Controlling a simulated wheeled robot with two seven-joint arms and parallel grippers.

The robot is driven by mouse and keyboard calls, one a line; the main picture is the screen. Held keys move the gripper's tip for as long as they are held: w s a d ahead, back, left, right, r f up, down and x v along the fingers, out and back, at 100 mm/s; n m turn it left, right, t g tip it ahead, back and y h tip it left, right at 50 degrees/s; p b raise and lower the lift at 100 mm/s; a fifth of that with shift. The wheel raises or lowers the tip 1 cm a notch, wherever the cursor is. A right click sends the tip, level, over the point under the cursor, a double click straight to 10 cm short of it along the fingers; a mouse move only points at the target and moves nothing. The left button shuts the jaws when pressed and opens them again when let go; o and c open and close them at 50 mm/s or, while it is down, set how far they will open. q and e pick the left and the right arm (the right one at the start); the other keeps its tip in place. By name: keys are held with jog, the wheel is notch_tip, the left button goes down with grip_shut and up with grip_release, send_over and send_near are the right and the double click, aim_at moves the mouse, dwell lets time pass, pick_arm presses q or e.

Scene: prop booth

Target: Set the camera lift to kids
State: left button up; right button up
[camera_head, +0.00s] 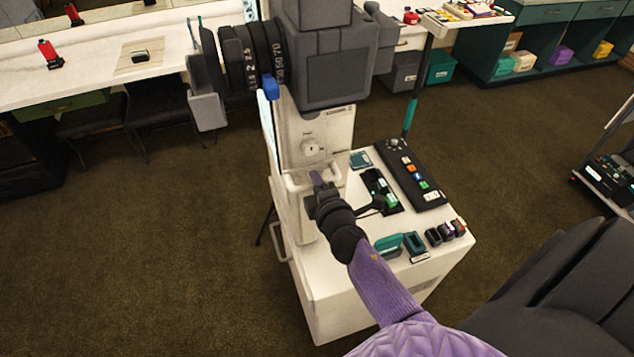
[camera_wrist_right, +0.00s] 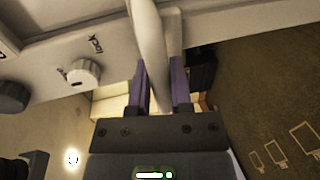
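The camera lift is a white column (camera_head: 322,134) on a white cabinet, with a dark grey camera head (camera_head: 337,78) and a large black numbered lens (camera_head: 250,58) at its top. A white lift handle (camera_head: 297,181) juts from the column's lower front and shows as a pale bar (camera_wrist_right: 150,45) in the wrist view. My right gripper (camera_head: 316,179) is at this handle. In the wrist view its purple fingers (camera_wrist_right: 160,82) stand either side of the bar, close together, and appear shut on it. No setting mark for kids is readable. My left gripper is out of view.
The cabinet top (camera_head: 345,255) carries a black button panel (camera_head: 410,174) and several small teal and dark items. A round knob (camera_wrist_right: 84,74) sits beside the handle. A long white counter (camera_head: 90,77) runs behind. Brown carpet lies open to the left.

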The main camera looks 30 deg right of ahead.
grip_shut()
jog(key=shift+f, duration=0.1)
dwell(1.0)
